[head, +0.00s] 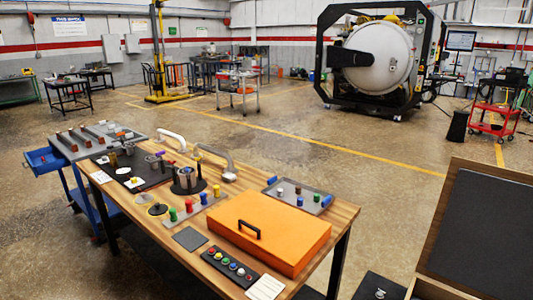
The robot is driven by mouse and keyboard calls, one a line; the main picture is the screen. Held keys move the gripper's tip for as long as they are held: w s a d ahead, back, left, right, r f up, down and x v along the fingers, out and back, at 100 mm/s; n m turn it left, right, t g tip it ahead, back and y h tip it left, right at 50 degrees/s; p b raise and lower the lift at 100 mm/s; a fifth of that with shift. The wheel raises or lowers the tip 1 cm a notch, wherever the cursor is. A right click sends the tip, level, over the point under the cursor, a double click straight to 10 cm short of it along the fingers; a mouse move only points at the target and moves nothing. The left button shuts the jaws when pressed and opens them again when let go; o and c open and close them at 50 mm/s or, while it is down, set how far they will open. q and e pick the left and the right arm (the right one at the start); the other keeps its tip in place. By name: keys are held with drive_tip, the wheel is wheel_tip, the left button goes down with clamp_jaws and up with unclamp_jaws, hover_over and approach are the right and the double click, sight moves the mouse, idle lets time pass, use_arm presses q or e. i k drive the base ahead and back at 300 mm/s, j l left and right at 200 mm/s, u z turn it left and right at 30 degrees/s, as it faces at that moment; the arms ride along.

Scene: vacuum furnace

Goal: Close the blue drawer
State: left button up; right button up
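The blue drawer (46,159) is at the left of the head view. It sticks out to the left from under the grey top of a blue cart (82,200) and is open. Its inside shows from above, with something small and yellowish in it that is too small to name. The drawer's front faces left, away from the wooden table. Neither of my grippers shows in the head view.
A wooden table (338,222) stands beside the cart, bearing an orange case (270,232), a button panel (229,266) and metal fittings. An open dark-lined box (480,235) is at the right. A large furnace (378,57) stands behind. Floor left of the drawer looks clear.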

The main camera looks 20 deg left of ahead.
sight(52, 157)
drive_tip(key=i+j+u, duration=0.1)
drive_tip(key=j+u, duration=0.3)
drive_tip(key=i+j+u, duration=0.15)
drive_tip(key=j+u, duration=0.25)
drive_tip(key=i+j+u, duration=0.2)
drive_tip(key=u, duration=0.2)
drive_tip(key=i+j+u, duration=0.15)
drive_tip(key=i+j, duration=0.3)
drive_tip(key=i+j+u, duration=0.2)
drive_tip(key=i+j, duration=0.25)
drive_tip(key=i+j+u, duration=0.15)
drive_tip(key=i+j, duration=0.2)
drive_tip(key=i, duration=0.25)
drive_tip(key=i+j+u, duration=0.15)
drive_tip(key=i, duration=0.35)
drive_tip(key=i+j, duration=0.2)
drive_tip(key=i, duration=0.3)
drive_tip(key=i+j, duration=0.25)
drive_tip(key=i, duration=0.3)
drive_tip(key=i+j, duration=0.2)
drive_tip(key=i, duration=0.3)
drive_tip(key=i+j, duration=0.25)
drive_tip(key=i, duration=0.3)
drive_tip(key=i+j+z, duration=0.1)
drive_tip(key=i, duration=0.4)
drive_tip(key=j, duration=0.1)
